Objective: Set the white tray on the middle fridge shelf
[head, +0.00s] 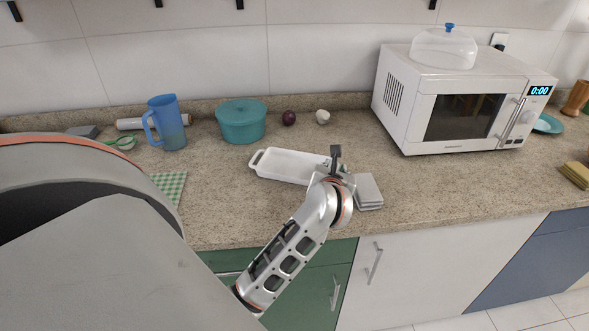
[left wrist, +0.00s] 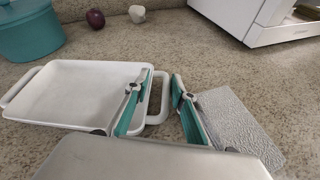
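The white tray (head: 290,166) is a shallow rectangle with a loop handle at each end, lying on the stone counter. In the left wrist view the tray (left wrist: 80,93) lies at left, its right handle between my fingers. My left gripper (head: 337,165) is over the tray's right end. In the left wrist view the left gripper (left wrist: 158,108) is open, one finger over the tray's right rim and the other outside the handle. I cannot tell whether they touch it. My right gripper is not in view. No fridge or shelf is in view.
A grey textured slab (head: 368,190) lies close right of the gripper. A teal pot (head: 241,122), purple onion (head: 289,118) and white bulb (head: 323,117) stand behind. A blue pitcher (head: 167,123) stands left, a white microwave (head: 455,100) right. Counter before the microwave is clear.

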